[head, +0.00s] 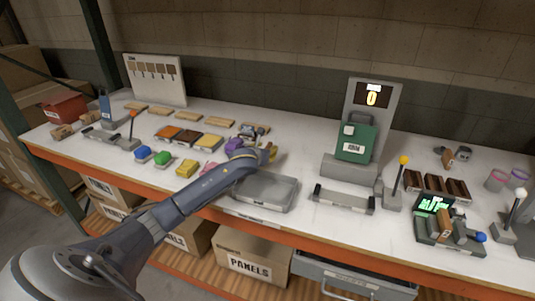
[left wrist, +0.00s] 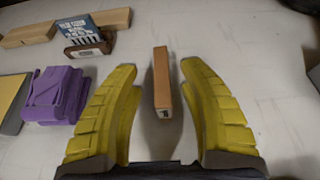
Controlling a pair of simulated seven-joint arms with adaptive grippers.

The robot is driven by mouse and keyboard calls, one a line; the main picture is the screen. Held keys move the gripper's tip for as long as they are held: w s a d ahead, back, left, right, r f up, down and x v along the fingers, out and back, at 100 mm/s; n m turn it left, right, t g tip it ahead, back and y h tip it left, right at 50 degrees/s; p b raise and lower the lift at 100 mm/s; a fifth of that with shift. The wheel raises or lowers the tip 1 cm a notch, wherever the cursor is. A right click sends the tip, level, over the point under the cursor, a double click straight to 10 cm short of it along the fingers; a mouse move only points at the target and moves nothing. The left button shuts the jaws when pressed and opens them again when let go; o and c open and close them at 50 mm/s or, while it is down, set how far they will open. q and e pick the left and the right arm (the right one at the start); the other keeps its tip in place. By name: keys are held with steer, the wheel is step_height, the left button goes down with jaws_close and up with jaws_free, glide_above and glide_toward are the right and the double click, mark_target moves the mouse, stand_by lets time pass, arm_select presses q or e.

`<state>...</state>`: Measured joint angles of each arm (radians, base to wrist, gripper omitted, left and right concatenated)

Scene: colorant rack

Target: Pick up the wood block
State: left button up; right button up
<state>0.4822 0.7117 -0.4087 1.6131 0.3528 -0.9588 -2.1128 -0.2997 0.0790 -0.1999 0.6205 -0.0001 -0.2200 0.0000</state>
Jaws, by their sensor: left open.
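The wood block (left wrist: 162,78), a narrow upright-looking brown piece with a dark mark on its near end, lies on the white table in the left wrist view. My left gripper (left wrist: 157,72) has yellow ribbed fingers spread on either side of it, with a gap on both sides. The fingers do not appear to touch it. In the head view my left gripper (head: 268,153) is low over the table behind the grey tray, and I cannot make out the block there. My right gripper is not in view.
A purple object (left wrist: 55,96) lies left of the left finger, and a blue card in a brown holder (left wrist: 84,36) stands behind it. The grey tray (head: 291,204) sits at the table's front edge. A green box (head: 356,143) stands on a machine to the right.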

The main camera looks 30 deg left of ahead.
arm_select(q)
steer(key=shift+x, duration=2.3)
steer(key=shift+d+f, duration=0.1)
steer(key=shift+d, duration=0.05)
steer(key=shift+c, duration=0.2)
jaws_close()
